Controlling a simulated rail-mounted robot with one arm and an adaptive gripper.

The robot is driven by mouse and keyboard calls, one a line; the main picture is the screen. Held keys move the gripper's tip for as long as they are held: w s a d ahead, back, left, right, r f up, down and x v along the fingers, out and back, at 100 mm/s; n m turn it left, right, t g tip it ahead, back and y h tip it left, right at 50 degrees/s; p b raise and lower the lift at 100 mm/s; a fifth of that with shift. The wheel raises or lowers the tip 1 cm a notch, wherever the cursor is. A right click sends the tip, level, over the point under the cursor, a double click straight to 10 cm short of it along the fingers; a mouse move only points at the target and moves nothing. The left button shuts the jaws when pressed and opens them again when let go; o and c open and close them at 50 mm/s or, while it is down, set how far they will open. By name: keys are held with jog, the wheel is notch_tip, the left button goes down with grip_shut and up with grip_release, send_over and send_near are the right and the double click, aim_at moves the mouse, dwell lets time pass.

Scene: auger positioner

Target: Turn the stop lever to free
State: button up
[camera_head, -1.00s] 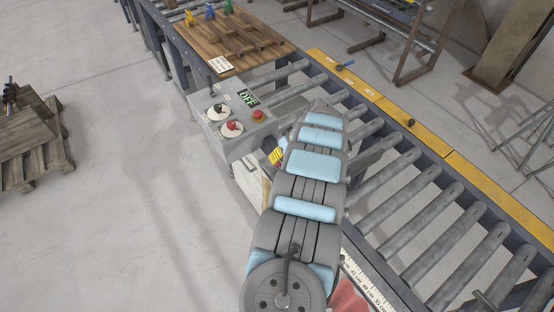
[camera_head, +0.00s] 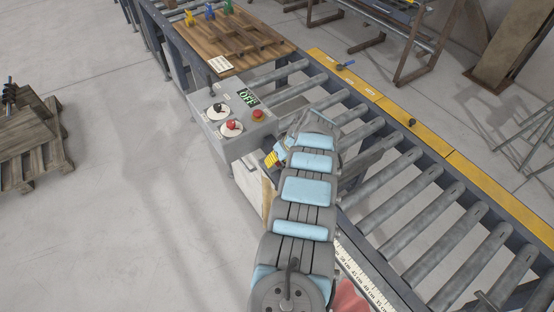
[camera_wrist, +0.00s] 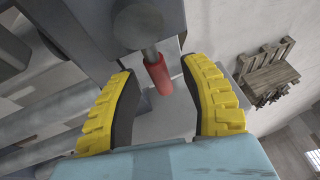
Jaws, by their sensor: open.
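A lever with a red cylindrical grip (camera_wrist: 157,74) on a grey shaft shows in the wrist view, below a grey housing. It looks like the stop lever; no marking on it is readable. My gripper (camera_wrist: 160,66) is open, with one yellow ribbed finger to each side of the red grip. Contact with the grip cannot be made out. In the head view a yellow finger of my gripper (camera_head: 271,158) shows beside the conveyor, just below the control box. My arm hides the lever there.
The grey control box (camera_head: 206,130) carries a black knob (camera_head: 218,107), a red knob (camera_head: 231,126) and a red button (camera_head: 258,115). The roller conveyor (camera_head: 395,195) runs along the right. A wooden pallet stack (camera_head: 35,140) stands left. The floor between is clear.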

grip_shut()
